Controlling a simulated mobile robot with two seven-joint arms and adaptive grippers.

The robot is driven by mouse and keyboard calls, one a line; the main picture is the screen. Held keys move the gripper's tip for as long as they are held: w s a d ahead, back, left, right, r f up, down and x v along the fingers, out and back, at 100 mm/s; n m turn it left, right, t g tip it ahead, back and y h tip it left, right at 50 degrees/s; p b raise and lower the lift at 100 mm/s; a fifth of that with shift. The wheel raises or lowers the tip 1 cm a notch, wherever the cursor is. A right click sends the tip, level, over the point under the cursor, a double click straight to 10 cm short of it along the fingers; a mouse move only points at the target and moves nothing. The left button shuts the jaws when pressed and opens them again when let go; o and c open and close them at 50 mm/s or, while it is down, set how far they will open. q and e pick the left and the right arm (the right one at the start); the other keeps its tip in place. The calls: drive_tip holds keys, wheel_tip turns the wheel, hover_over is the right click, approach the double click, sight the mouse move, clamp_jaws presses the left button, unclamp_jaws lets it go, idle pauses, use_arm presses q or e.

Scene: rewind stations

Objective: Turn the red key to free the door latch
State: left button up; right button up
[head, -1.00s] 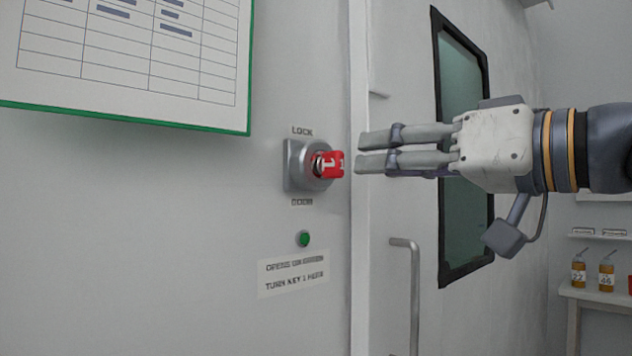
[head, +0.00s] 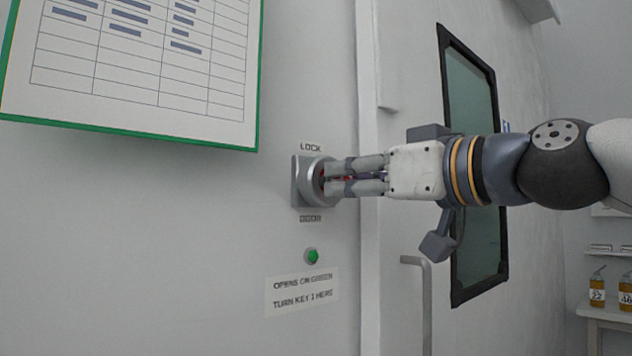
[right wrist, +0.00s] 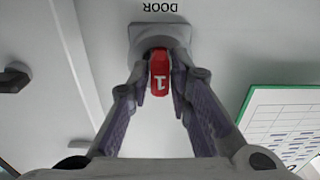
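The red key (right wrist: 160,75), marked 1, sits in a round grey lock (head: 313,181) on the pale wall panel, between the labels LOCK and DOOR. In the head view the fingers hide most of the key. My left gripper is not in view.
A green indicator (head: 312,256) and a sign (head: 302,291) reading "opens on green" are below the lock. A door with a dark-framed window (head: 473,110) and a grey handle (head: 427,300) is at right. A green-edged chart (head: 150,85) hangs upper left. Bottles (head: 597,290) stand on a shelf.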

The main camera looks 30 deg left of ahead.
clamp_jaws()
drive_tip(key=shift+s+r+m+p, duration=0.15)
drive_tip(key=shift+m+p, duration=0.15)
drive_tip(key=shift+m, duration=0.3)
drive_tip(key=m+p, duration=0.1)
drive_tip(key=m, duration=0.3)
drive_tip(key=shift+m+p, duration=0.3)
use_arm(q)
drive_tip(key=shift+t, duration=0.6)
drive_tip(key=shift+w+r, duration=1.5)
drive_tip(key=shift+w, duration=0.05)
use_arm(e)
drive_tip(key=shift+f+m, duration=0.2)
drive_tip(key=shift+m, duration=0.4)
